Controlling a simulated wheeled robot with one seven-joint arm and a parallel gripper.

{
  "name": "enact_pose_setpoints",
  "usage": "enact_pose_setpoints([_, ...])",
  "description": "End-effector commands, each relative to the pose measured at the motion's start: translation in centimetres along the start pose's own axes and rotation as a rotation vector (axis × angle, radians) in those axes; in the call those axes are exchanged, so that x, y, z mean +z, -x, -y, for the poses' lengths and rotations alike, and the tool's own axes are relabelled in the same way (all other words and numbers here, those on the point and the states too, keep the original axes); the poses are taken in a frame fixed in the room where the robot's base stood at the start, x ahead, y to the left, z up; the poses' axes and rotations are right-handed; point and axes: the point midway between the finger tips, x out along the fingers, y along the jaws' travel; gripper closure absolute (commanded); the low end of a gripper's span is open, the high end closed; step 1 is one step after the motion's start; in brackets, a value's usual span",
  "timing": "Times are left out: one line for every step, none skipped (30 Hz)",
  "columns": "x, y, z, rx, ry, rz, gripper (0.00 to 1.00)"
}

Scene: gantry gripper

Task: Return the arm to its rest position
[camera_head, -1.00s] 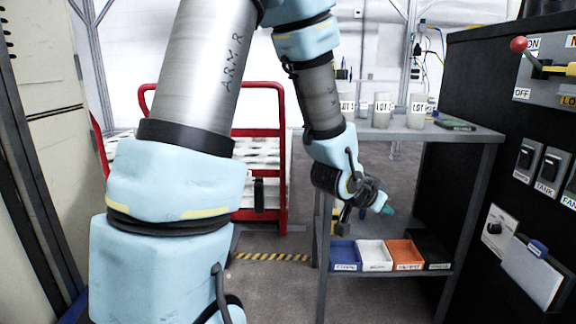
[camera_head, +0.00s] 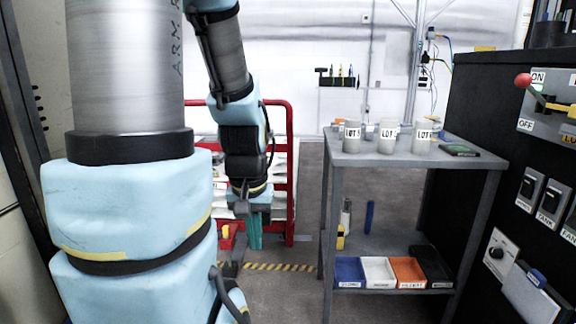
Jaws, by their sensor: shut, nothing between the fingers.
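My arm fills the left side of the head view, with its large links close to the camera. The forearm comes down from the top, left of the grey table. My gripper (camera_head: 255,238) hangs at its end, pointing down in front of the red cart. Its teal fingers are together and hold nothing. The gripper is apart from the table and its shelf.
The grey table (camera_head: 395,158) bears several labelled cups, such as LOT 1 (camera_head: 352,136), and a dark flat device (camera_head: 459,150). Its lower shelf holds blue, white, orange and black bins. A red cart (camera_head: 291,165) stands behind. A black control panel (camera_head: 500,170) is at right.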

Motion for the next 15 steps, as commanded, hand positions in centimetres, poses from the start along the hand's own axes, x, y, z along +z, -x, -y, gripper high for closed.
enact_pose_setpoints([-0.4, 3.0, 0.0, 0.0, -0.001, 0.0, 1.0])
enact_pose_setpoints([-0.6, 3.9, 0.0, 0.0, -0.001, -0.001, 1.0])
enact_pose_setpoints([-0.7, 5.2, 0.0, 0.0, -0.001, -0.001, 1.0])
enact_pose_setpoints([-0.9, 6.1, -0.1, 0.0, -0.001, -0.001, 1.0])
enact_pose_setpoints([-1.0, 7.0, -0.1, 0.0, -0.002, -0.001, 1.0])
enact_pose_setpoints([-1.2, 8.2, -0.1, 0.0, -0.002, -0.001, 1.0])
enact_pose_setpoints([-1.3, 9.1, -0.1, 0.0, -0.002, -0.001, 1.0])
enact_pose_setpoints([-1.4, 10.1, -0.1, 0.0, -0.002, -0.001, 1.0])
enact_pose_setpoints([-1.6, 11.2, -0.1, 0.0, -0.002, -0.001, 1.0])
enact_pose_setpoints([-1.7, 12.2, -0.1, 0.0, -0.002, -0.001, 1.0])
enact_pose_setpoints([-1.9, 13.1, -0.1, 0.0, -0.002, -0.001, 1.0])
enact_pose_setpoints([-2.0, 14.2, -0.1, 0.0, -0.002, -0.001, 1.0])
enact_pose_setpoints([-2.1, 15.0, -0.1, 0.0, -0.002, -0.001, 1.0])
enact_pose_setpoints([-2.2, 15.8, -0.1, 0.0, -0.002, -0.001, 1.0])
enact_pose_setpoints([-2.4, 16.8, -0.1, 0.0, -0.002, -0.001, 1.0])
